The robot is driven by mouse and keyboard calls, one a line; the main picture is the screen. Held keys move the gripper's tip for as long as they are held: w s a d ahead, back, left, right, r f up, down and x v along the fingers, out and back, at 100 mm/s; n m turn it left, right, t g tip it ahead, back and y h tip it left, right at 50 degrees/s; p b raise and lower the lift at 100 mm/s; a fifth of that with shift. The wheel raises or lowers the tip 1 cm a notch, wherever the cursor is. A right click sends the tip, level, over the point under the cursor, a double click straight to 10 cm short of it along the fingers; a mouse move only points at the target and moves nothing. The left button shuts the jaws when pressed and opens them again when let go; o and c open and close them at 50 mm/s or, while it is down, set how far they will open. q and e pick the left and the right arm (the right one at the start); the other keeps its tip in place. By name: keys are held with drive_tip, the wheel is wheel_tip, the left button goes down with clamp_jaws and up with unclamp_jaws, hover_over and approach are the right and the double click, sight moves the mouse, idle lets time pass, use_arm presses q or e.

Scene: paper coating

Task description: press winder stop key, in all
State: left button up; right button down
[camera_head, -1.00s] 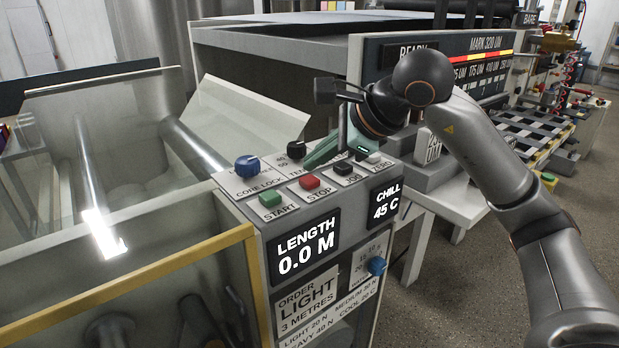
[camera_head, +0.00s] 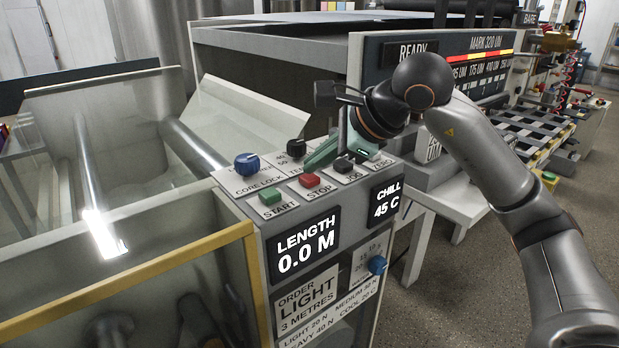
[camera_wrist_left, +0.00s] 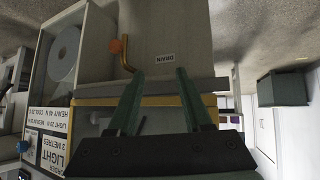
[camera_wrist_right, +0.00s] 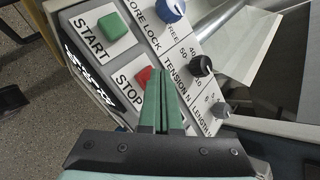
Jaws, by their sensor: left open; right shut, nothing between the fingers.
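The red stop key (camera_head: 309,181) sits on the sloped control panel between the green start key (camera_head: 270,197) and the black jog key (camera_head: 344,164). The red key also shows in the right wrist view (camera_wrist_right: 144,76), partly behind a finger. My right gripper (camera_wrist_right: 163,74) is shut and empty, its green fingertips close over the panel beside the red key. I cannot tell whether they touch anything. In the head view the right gripper (camera_head: 318,157) is behind the keys. My left gripper (camera_wrist_left: 158,74) is open and empty, and shows only in its wrist view.
A blue core lock knob (camera_head: 247,164) and a black tension knob (camera_head: 296,149) stand up from the panel near the right fingers. The length display (camera_head: 304,245) reads 0.0 M. A glass-sided, yellow-edged enclosure (camera_head: 130,270) lies at left. A drain pipe (camera_wrist_left: 126,53) is near the left fingers.

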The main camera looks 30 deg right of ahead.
sight(316, 178)
drive_tip(key=shift+f+b, duration=0.35)
drive_tip(key=shift+f, duration=0.15)
idle(0.6)
drive_tip(key=shift+r, duration=0.1)
drive_tip(key=shift+r+p, duration=0.8)
drive_tip(key=shift+p, duration=0.05)
wheel_tip(316, 178, up, 5)
drive_tip(key=p, duration=0.5)
drive_tip(key=shift+r, duration=0.1)
idle(0.7)
